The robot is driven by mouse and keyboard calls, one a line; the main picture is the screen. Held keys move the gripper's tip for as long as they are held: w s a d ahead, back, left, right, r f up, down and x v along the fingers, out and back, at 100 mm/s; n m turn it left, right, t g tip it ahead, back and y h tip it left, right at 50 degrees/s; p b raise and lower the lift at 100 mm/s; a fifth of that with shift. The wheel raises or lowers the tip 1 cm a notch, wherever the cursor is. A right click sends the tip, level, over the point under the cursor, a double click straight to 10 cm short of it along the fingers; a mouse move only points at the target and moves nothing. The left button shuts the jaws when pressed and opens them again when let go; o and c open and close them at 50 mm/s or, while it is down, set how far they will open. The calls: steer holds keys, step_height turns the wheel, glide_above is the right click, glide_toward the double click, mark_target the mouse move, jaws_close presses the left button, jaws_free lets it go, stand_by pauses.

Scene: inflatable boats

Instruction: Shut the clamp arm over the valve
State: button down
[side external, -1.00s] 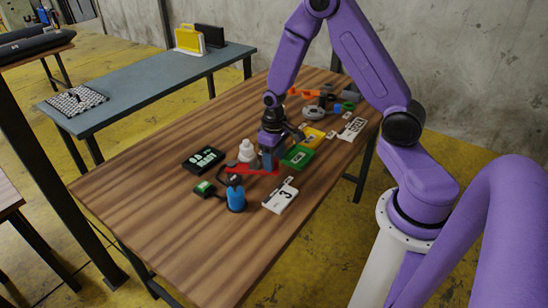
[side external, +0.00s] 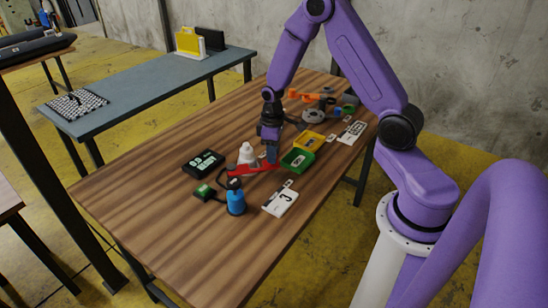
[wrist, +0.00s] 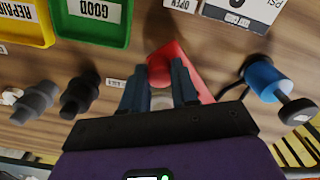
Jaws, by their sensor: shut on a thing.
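The red clamp arm (side external: 252,168) lies low over the wooden table, beside a white bottle-shaped thing (side external: 246,154). In the wrist view the red arm (wrist: 200,84) runs out from between the fingers toward the right, with a rounded red end ahead of the fingertips. A pale piece shows between the fingers. I cannot make out the valve under the clamp; the hand and arm hide that spot.
A green tray (side external: 297,160) and a yellow tray (side external: 308,141) sit to the right. A black display box (side external: 204,163) and white cards (side external: 280,199) lie nearby. The left table area is clear.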

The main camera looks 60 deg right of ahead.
steer(key=w+d+n, duration=0.2)
steer(key=w+n, duration=0.3)
steer(key=shift+w+d, duration=0.25)
steer(key=shift+d, duration=0.15)
steer(key=shift+w+d+n, duration=0.15)
steer(key=shift+w+n, duration=1.45)
steer(key=shift+w, duration=0.1)
steer(key=c, duration=0.8)
jaws_free()
steer(key=shift+c, duration=0.2)
step_height(320, 180, up, 18)
steer(key=shift+f, duration=0.25)
